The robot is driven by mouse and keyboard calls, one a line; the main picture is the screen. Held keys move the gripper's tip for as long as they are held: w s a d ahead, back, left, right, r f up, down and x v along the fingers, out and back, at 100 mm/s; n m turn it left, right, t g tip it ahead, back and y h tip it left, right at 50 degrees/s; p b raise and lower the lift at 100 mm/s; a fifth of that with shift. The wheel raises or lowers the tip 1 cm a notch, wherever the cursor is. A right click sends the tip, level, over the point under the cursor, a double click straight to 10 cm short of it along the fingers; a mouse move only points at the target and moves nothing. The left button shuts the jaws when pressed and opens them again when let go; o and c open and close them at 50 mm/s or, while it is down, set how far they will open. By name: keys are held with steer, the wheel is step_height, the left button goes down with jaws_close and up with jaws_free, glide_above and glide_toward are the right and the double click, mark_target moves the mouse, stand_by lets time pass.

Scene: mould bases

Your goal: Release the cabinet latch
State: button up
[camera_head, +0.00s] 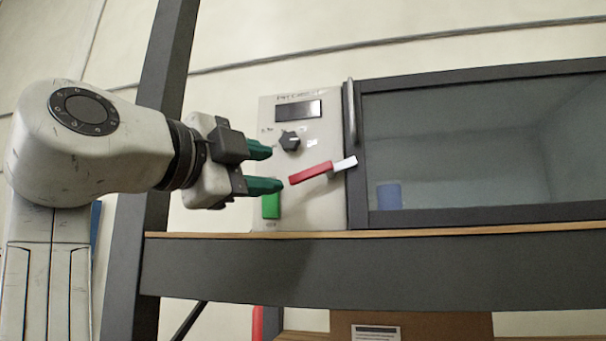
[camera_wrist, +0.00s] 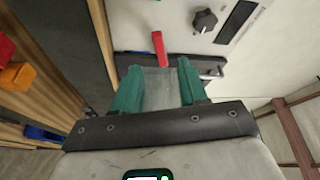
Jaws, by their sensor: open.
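The cabinet (camera_head: 480,72) has a dark-framed glass door beside a pale control panel (camera_head: 325,210). The latch is a lever with a red grip (camera_head: 311,172) and a white end (camera_head: 345,163) at the door frame. It lies tilted, with its red end lower left. In the wrist view the red grip (camera_wrist: 158,48) shows just beyond the fingertips, near the gap between them. My gripper (camera_head: 268,168) has teal fingers, open and empty, left of the red grip and apart from it. The same fingers show in the wrist view (camera_wrist: 160,70).
A dark knob (camera_head: 290,141), a display (camera_head: 298,110) and a green block (camera_head: 271,206) are on the panel. A vertical door handle (camera_head: 351,112) stands right of them. A blue object (camera_head: 389,196) shows behind the glass. A dark post (camera_head: 160,100) rises behind my arm; a shelf edge (camera_head: 380,233) runs below.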

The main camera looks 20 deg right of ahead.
mark_target(301, 176)
steer(key=p+x, duration=0.3)
steer(key=x, duration=0.5)
steer(key=shift+w+d+r, duration=0.1)
steer(key=shift+w+d, duration=0.05)
steer(key=shift+d, duration=0.05)
steer(key=shift+x, duration=0.85)
jaws_close()
